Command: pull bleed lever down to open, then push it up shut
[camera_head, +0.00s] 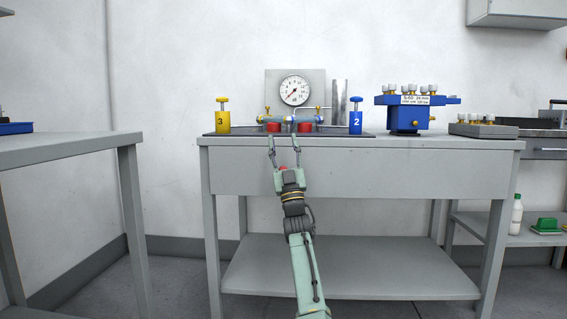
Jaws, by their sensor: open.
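The test rig stands on the grey workbench (400,148). A round white gauge (294,90) sits on a grey back panel above a horizontal pipe run (292,119) with blue and brass parts. Two small yellow levers show on this run, one on the left (267,113) and one on the right (318,112). I cannot tell which is the bleed lever or how far it is turned. My gripper (285,142) is open and empty, with its fingers pointing up in front of the bench edge. In the picture it is just below the pipe run, apart from both levers.
A yellow cylinder marked 3 (222,122) and a blue one marked 2 (356,122) flank the rig. Red round parts (305,127) sit below the pipe. A blue fixture (405,115) stands to the right. The floor between the benches is clear.

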